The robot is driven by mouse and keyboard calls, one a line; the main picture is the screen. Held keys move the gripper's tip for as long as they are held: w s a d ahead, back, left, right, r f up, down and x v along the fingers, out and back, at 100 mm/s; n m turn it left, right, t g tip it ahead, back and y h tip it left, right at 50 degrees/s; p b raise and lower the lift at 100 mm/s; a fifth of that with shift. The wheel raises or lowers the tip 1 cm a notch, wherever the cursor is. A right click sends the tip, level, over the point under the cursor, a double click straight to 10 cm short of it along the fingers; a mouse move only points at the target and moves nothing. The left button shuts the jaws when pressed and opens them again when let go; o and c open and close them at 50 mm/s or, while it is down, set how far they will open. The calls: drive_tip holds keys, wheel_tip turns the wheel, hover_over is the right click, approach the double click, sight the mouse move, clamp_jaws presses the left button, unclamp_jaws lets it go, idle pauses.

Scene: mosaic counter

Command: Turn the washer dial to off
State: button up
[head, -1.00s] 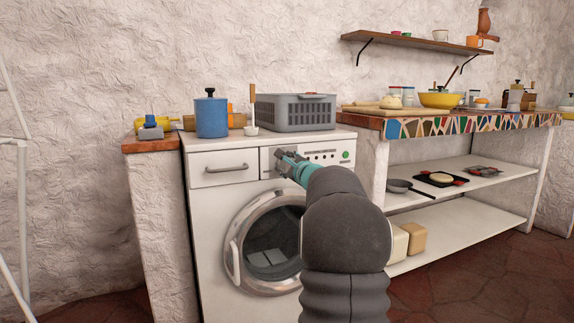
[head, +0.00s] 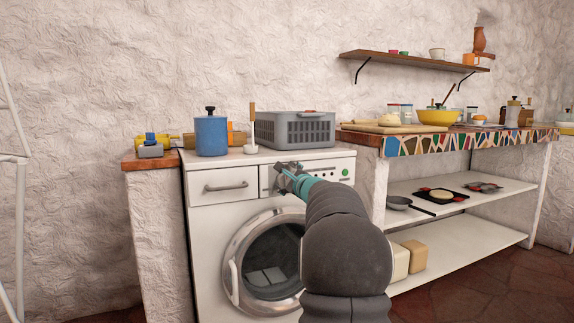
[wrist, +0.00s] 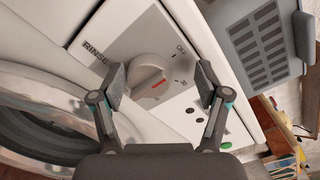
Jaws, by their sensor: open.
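The washer (head: 210,235) is white with a round glass door and stands against the wall. Its dial (wrist: 150,74) is a pale round knob with a red mark, on a grey panel with the words RINSE and OFF. In the wrist view the red mark does not point at the OFF label, which is at the upper right of the knob. My gripper (wrist: 160,84) is open, with one finger on each side of the dial and gaps between. In the head view my gripper (head: 284,172) is at the washer's panel and hides the dial.
A grey basket (head: 293,130), a blue canister (head: 211,135) and a white object with an upright wooden handle (head: 252,130) stand on the washer. The mosaic counter (head: 470,138) with shelves is to the right. The washer door (head: 262,262) is below my gripper.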

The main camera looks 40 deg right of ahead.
wheel_tip(320, 180, up, 9)
drive_tip(key=shift+f, duration=0.2)
idle(0.4)
